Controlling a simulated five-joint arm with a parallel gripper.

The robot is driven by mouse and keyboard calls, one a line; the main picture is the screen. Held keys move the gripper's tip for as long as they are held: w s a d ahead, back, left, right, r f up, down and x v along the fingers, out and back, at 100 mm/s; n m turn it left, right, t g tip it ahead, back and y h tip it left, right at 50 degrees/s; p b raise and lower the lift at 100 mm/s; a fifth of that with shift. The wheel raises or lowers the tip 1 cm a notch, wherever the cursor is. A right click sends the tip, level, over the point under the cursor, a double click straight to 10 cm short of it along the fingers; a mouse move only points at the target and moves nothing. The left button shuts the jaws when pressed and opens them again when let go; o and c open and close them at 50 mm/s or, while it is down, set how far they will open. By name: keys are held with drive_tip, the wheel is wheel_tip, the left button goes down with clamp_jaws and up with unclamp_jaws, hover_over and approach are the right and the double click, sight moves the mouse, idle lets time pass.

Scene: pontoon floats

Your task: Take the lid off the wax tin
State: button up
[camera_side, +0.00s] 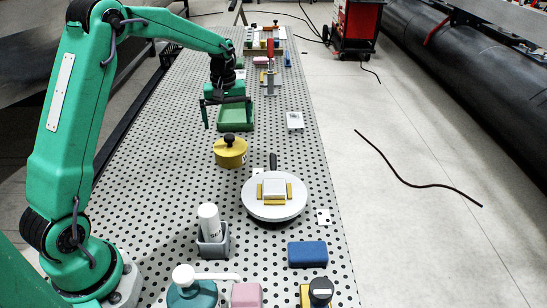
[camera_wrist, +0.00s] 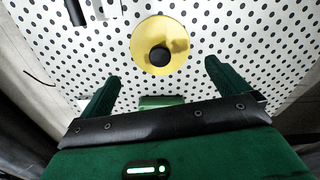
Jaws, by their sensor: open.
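The wax tin (camera_side: 230,155) is a round yellow tin standing upright on the perforated table. Its yellow lid (camera_side: 229,143) has a black knob on top and sits on the tin. In the wrist view the lid (camera_wrist: 165,34) shows from above with the knob near its middle, ahead of my fingers. My gripper (camera_side: 227,120) is open and empty, above and behind the tin in the side view, over a green tray. In the wrist view my gripper's two green fingers (camera_wrist: 158,80) are wide apart, with the tin beyond their tips.
A green tray (camera_side: 236,127) lies just behind the tin. A round grey plate (camera_side: 273,210) holding a white block with yellow bars stands in front and right. A grey holder (camera_side: 212,246) with a white bottle and a blue block (camera_side: 307,254) are nearer the camera.

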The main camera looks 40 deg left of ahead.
sight(229, 137)
drive_tip(key=shift+f, duration=1.2)
drive_tip(key=shift+s+d+f, duration=0.1)
drive_tip(key=shift+f, duration=1.2)
drive_tip(key=shift+s+d+f, duration=0.1)
drive_tip(key=shift+f, duration=1.2)
drive_tip(key=c, duration=0.6)
drive_tip(key=shift+c, duration=0.2)
drive_tip(key=shift+r, duration=0.2)
